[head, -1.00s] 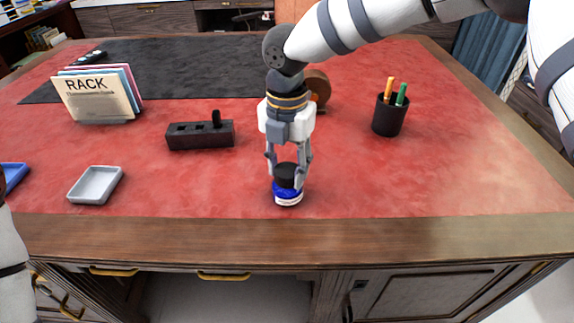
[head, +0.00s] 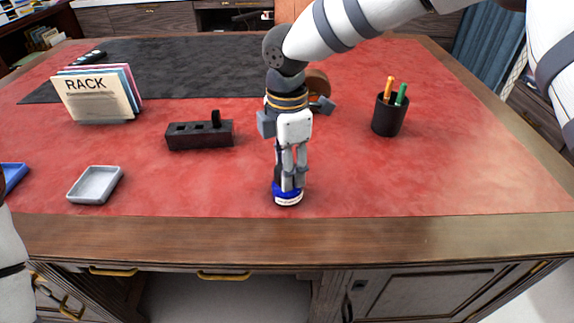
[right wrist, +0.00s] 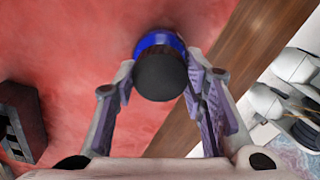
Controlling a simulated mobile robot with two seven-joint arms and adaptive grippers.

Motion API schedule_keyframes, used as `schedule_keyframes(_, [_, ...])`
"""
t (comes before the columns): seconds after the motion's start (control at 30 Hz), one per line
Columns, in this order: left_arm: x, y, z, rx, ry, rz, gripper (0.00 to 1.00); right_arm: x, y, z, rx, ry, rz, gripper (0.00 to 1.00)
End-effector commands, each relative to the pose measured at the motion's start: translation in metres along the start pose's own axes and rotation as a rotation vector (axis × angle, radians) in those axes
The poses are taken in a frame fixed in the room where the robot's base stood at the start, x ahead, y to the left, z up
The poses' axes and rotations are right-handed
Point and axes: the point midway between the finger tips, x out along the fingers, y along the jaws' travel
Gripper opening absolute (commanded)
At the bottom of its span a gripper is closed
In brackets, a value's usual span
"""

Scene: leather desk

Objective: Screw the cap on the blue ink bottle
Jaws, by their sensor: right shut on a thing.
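The blue ink bottle (head: 288,197) stands upright on the red leather near the desk's front edge. It has a white label band low on its side. The round black cap (right wrist: 160,77) sits at the bottle's top in the right wrist view, with the blue bottle (right wrist: 157,41) showing behind it. I cannot tell how tightly it is seated. My right gripper (head: 288,183) points down from above, shut on the cap, with a finger on each side. In the head view its fingers mostly hide the cap. My left gripper is not in view.
A grey tray (head: 95,185) and a blue tray (head: 13,175) lie at the left. A black slotted holder (head: 200,136), a book rack (head: 97,96) and a pen cup (head: 389,115) stand farther back. The leather right of the bottle is clear.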

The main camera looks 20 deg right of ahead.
Motion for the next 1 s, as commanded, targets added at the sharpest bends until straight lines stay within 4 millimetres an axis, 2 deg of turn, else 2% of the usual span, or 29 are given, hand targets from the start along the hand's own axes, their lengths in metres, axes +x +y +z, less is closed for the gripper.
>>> schedule_keyframes(0.1, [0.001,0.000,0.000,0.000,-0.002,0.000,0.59,0.002,-0.001,0.000,0.129,-0.002,-0.005,0.12])
schedule_keyframes(0.27, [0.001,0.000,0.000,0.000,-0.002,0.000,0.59,0.002,-0.001,0.000,0.135,-0.001,-0.005,0.12])
schedule_keyframes(0.3, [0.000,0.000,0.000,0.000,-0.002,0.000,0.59,0.002,-0.001,0.000,0.135,-0.001,-0.005,0.47])
schedule_keyframes(0.37, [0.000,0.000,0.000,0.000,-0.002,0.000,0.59,0.002,-0.001,0.000,0.134,-0.001,-0.004,0.61])
schedule_keyframes(0.63, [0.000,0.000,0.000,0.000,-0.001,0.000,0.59,0.000,0.000,0.000,0.132,0.000,-0.002,0.62])
schedule_keyframes(0.73, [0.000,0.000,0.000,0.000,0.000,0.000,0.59,-0.007,0.000,0.000,0.133,0.000,0.001,0.62])
schedule_keyframes(0.87, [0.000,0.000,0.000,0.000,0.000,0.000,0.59,-0.036,0.001,0.000,0.133,0.002,0.004,0.62])
schedule_keyframes(1.0, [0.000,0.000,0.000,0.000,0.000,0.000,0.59,-0.075,0.001,0.000,0.134,0.001,0.003,0.62])
